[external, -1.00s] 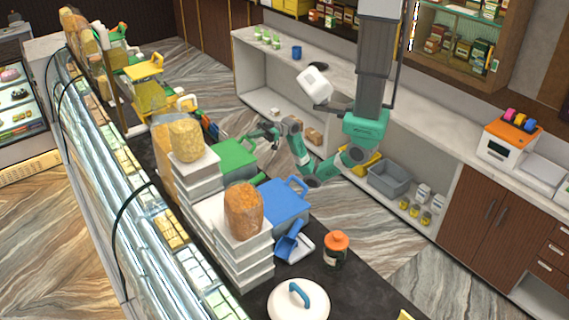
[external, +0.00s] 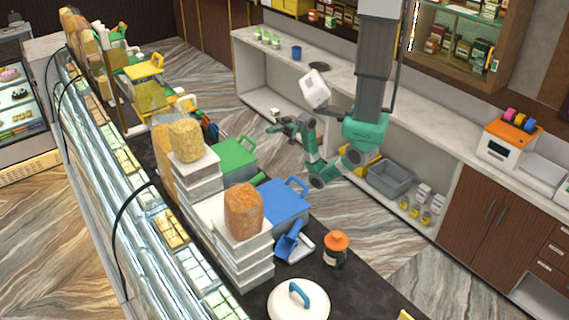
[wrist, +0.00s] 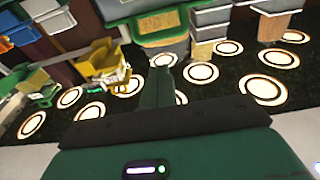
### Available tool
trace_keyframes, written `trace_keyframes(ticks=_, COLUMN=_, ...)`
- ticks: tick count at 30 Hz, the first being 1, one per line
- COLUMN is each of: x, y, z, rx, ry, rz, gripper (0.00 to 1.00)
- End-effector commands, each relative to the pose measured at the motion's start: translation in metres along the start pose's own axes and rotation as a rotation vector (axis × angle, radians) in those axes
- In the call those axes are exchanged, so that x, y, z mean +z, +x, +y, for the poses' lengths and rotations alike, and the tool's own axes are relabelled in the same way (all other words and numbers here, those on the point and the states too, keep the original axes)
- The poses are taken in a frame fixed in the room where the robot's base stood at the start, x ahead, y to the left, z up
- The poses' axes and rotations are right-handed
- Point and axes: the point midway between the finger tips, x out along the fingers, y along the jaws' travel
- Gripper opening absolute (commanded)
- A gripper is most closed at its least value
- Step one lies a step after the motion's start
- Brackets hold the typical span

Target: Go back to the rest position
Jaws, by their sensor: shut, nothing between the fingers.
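My gripper (external: 271,128) is held out on my bent teal arm in the external view. It hangs over the aisle between the dark counter and the white back counter, with nothing seen in it. It is small and dark there. In the wrist view, my green gripper body fills the bottom and a green part sticks up at the middle; I see no object held. The fingertips are not clear in that view.
The dark counter (external: 347,285) carries a blue box (external: 284,205), a green box (external: 234,160), stacked white boxes and an orange-lidded jar (external: 336,248). A grey bin (external: 388,182) sits on the back counter's lower shelf. The wrist view shows several bright rings on a dark surface.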

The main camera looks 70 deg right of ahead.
Motion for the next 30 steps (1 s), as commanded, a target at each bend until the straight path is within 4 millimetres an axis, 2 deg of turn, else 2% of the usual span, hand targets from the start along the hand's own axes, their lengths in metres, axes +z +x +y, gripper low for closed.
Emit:
trace_keyframes(ticks=7, x=-0.002, y=0.002, z=0.003, rx=0.020, ry=-0.003, rz=0.010, gripper=0.00)
trace_keyframes(ticks=12, x=-0.025, y=0.004, z=0.049, rx=0.326, ry=-0.073, rz=0.151, gripper=0.00)
trace_keyframes(ticks=15, x=-0.041, y=-0.009, z=0.074, rx=0.534, ry=-0.144, rz=0.243, gripper=0.00)
trace_keyframes(ticks=18, x=-0.055, y=-0.027, z=0.089, rx=0.715, ry=-0.225, rz=0.317, gripper=0.00)
trace_keyframes(ticks=23, x=-0.074, y=-0.060, z=0.097, rx=0.965, ry=-0.375, rz=0.405, gripper=0.00)
trace_keyframes(ticks=24, x=-0.105, y=-0.057, z=0.098, rx=0.968, ry=-0.379, rz=0.408, gripper=0.00)
trace_keyframes(ticks=30, x=-0.179, y=-0.044, z=0.099, rx=0.963, ry=-0.373, rz=0.405, gripper=0.00)
